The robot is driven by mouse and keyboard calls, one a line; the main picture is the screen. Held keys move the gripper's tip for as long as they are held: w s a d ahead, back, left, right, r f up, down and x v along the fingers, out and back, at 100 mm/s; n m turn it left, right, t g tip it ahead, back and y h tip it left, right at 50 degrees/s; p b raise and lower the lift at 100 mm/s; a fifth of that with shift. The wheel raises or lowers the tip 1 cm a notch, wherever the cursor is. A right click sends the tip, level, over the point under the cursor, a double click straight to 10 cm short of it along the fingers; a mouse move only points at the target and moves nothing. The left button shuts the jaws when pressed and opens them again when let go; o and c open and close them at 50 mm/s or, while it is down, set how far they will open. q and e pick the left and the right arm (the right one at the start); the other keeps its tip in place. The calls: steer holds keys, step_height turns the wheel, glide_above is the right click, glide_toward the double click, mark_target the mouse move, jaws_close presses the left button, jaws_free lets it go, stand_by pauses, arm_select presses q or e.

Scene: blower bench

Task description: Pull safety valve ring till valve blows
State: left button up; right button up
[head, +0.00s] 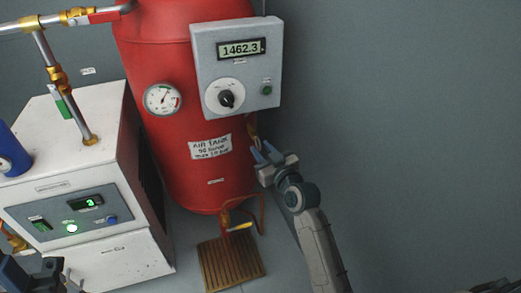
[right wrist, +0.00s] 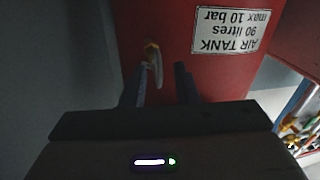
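The red air tank (head: 190,110) stands in the middle of the head view. A small brass safety valve (head: 252,130) sticks out of its right side, below the grey control box. In the right wrist view the brass valve (right wrist: 151,48) shows against the red tank, with a pale ring or loop (right wrist: 157,70) at its end. My right gripper (head: 263,152) is just below the valve. Its fingers (right wrist: 160,84) are apart, with the loop between them, nearer the left finger in that picture. I cannot tell whether they touch. My left gripper is only partly visible at the bottom left corner.
A grey box (head: 238,85) on the tank reads 1462.3 and has a knob. A pressure gauge (head: 162,99) sits to its left. A white compressor cabinet (head: 85,210) stands at left. A wooden grate (head: 228,267) lies below the tank. The right side is free.

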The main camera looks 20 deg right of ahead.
steer(key=shift+w+a, duration=0.15)
steer(key=shift+w, duration=0.55)
jaws_close()
steer(key=shift+s+p, duration=0.35)
steer(key=shift+s, duration=0.05)
jaws_free()
